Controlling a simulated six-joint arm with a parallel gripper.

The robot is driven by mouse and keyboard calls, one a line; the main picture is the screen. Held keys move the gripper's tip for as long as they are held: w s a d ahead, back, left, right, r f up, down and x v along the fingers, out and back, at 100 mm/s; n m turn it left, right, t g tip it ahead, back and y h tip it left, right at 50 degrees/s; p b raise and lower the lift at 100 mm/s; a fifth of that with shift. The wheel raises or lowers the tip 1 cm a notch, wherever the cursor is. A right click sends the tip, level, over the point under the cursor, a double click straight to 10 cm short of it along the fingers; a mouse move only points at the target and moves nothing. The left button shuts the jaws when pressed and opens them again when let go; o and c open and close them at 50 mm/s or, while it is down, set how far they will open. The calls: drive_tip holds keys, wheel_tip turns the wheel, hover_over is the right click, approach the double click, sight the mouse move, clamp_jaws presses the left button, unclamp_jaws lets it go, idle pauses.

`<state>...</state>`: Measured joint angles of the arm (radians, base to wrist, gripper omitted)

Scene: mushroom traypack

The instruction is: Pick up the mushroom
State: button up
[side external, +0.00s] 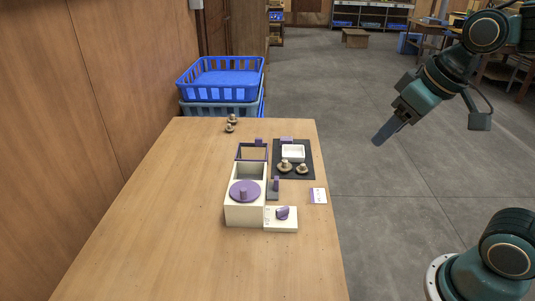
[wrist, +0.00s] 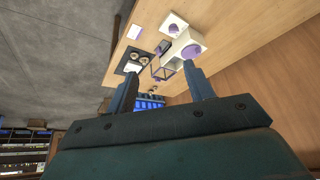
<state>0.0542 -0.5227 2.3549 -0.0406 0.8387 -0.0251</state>
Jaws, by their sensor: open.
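Two brown mushrooms, one nearer the left (side external: 286,165) and one nearer the right (side external: 302,169), stand on a dark mat (side external: 308,150) on the table. They also show small in the wrist view, the near one (wrist: 143,61) beside the other (wrist: 134,57). Two more mushrooms, one at the back (side external: 233,119) and one just in front (side external: 230,128), stand at the table's far edge. A white tray (side external: 293,152) is on the mat behind the first pair. My gripper (side external: 381,137) hangs high to the right of the table; in the wrist view its fingers (wrist: 163,73) are apart with nothing gripped.
A cream box (side external: 245,215) with a purple round lid (side external: 236,190) stands mid-table. A white block with a purple knob (side external: 283,224) and a small card (side external: 318,196) are nearby. Blue crates (side external: 220,95) stand behind the table. The table's front left is bare.

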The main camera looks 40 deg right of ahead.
drive_tip(key=w+d, duration=0.2)
drive_tip(key=w, duration=0.8)
drive_tip(key=g+y, duration=0.1)
hover_over(285, 161)
drive_tip(key=s+d, duration=0.2)
drive_tip(key=s, duration=0.3)
wheel_tip(285, 161, down, 21)
drive_tip(key=shift+a+f, duration=0.15)
drive_tip(key=shift+f, duration=0.1)
drive_tip(key=shift+x, duration=4.2)
drive_tip(key=shift+w+a, duration=0.1)
